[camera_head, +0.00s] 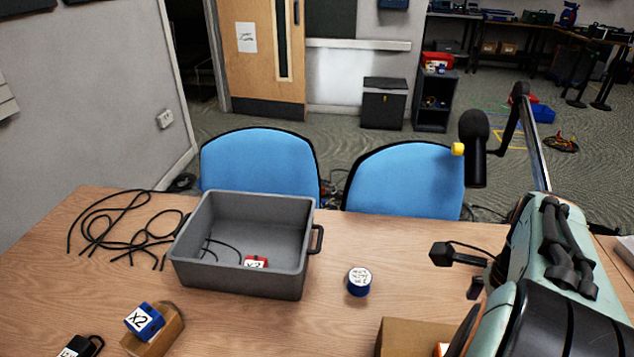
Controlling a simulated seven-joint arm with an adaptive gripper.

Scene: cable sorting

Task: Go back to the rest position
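My arm (560,245) rises at the right edge of the table, with its teal and black links in view. A small dark part of my gripper (475,288) seems to show left of the arm, above the table; the rest is hidden behind the arm. I cannot tell whether it is open or shut, and I see nothing held in it. A grey bin (238,280) stands mid-table, left of my gripper and apart from it. Inside it lie a red labelled piece (256,262) and a thin black cable (222,245).
Black cables (110,225) lie loose left of the bin. A blue "X2" piece (144,320) sits on a brown block (160,337). A blue round piece (359,282) with a white top stands right of the bin. A cardboard box (405,338) is at the front, near my arm.

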